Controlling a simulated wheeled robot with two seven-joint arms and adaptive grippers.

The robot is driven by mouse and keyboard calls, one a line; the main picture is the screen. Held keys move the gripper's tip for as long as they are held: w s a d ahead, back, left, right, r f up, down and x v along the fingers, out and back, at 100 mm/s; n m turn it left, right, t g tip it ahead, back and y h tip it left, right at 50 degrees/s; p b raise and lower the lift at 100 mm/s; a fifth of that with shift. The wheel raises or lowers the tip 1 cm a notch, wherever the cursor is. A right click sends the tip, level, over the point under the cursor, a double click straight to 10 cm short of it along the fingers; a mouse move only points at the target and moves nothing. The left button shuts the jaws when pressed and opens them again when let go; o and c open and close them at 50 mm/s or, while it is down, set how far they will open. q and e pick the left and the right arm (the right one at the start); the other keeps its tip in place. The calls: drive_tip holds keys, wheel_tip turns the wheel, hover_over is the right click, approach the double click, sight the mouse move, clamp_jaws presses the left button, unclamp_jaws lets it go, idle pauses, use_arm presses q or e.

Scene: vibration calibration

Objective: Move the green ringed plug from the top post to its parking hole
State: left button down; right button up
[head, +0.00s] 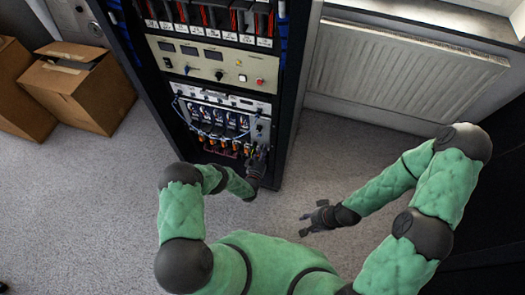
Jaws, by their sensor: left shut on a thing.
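My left gripper (259,156) is at the right side of the lower panel (249,103) in the rack. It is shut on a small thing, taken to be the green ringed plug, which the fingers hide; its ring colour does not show. Small dark round fittings (260,127) sit on the panel's right part, above the gripper. At this size I cannot tell which is the top post or the parking hole. My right gripper (306,222) is open and empty over the carpet, right of the rack and apart from it.
Several blue-and-black modules with cables (220,118) and orange connectors (222,146) fill the panel left of my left gripper. A beige control panel (210,62) is above. A radiator (400,70) is on the right, cardboard boxes (85,95) on the left. The carpet (110,200) is clear.

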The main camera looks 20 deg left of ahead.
use_arm(q)
drive_tip(key=shift+w, duration=0.1)
drive_tip(key=c, duration=1)
unclamp_jaws()
drive_tip(key=s+p, duration=0.1)
drive_tip(key=s, duration=0.4)
drive_tip(key=shift+a, duration=0.1)
drive_tip(key=s, duration=1.2)
drive_tip(key=shift+a, duration=0.2)
